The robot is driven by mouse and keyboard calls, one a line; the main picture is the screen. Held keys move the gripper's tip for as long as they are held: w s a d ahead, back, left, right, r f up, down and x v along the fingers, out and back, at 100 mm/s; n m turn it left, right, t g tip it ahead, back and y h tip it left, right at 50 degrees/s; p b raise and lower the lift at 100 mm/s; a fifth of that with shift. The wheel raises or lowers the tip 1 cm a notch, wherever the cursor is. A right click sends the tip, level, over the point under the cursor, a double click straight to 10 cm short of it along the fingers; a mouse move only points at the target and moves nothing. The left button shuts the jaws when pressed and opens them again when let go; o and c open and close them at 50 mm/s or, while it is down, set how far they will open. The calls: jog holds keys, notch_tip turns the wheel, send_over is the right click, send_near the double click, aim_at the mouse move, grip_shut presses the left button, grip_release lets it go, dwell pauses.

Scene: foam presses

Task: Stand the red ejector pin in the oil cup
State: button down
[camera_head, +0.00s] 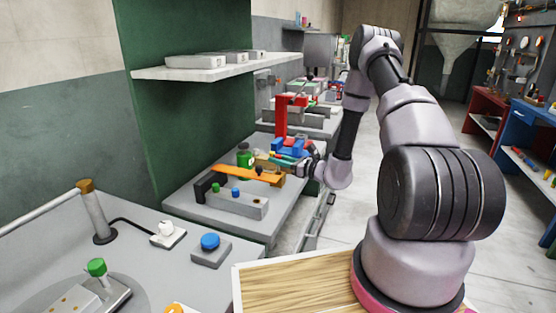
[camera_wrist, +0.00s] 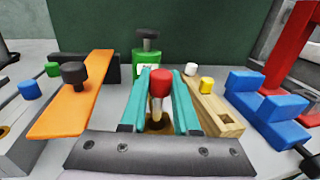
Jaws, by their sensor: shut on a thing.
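The red ejector pin (camera_wrist: 160,83) has a red rounded head and a pale metal shank. It stands roughly upright between the teal fingers of my gripper (camera_wrist: 165,73), which is shut on it. A brass-coloured round piece (camera_wrist: 157,125) shows below the shank; I cannot tell whether the pin touches it. A green cup (camera_wrist: 147,57) with a pale label stands just beyond the fingertips, with a dark-headed piece rising from its top. It looks like the oil cup. In the head view the green cup (camera_head: 243,157) is left of my gripper (camera_head: 284,162); the pin is unclear there.
An orange bar (camera_wrist: 72,100) with a black knob lies left of the fingers. A wooden block (camera_wrist: 215,110) with white and yellow pins is close on the right. Blue blocks (camera_wrist: 262,103) and a red press frame (camera_wrist: 292,45) stand farther right. A green wall closes the back.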

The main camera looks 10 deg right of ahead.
aim_at(278, 171)
jog(key=shift+f, duration=2.1)
jog(key=c, duration=0.6)
grip_release()
jog(key=shift+o, duration=0.2)
jog(key=v, duration=1)
jog(key=shift+s+d, duration=0.25)
